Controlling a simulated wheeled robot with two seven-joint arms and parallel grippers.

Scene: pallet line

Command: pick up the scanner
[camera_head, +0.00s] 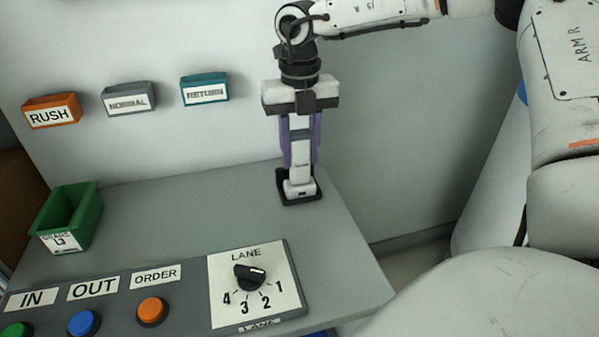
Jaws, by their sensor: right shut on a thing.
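The scanner (300,172) is a white upright handheld device with a grey band. It stands in a small black cradle (299,198) near the right back edge of the grey table. My right gripper (301,145) comes down from above, with purple fingers on both sides of the scanner. It is shut on the scanner's upper part. The scanner's lower end still sits in or just at the cradle; I cannot tell whether it touches. My left gripper is not in view.
A green bin (68,217) stands at the table's left. A front panel holds a lane dial (250,276) and green, blue and orange buttons (152,311). Wall trays read RUSH (50,112), NORMAL (129,99) and RETURN (205,89). The table's middle (180,215) is clear.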

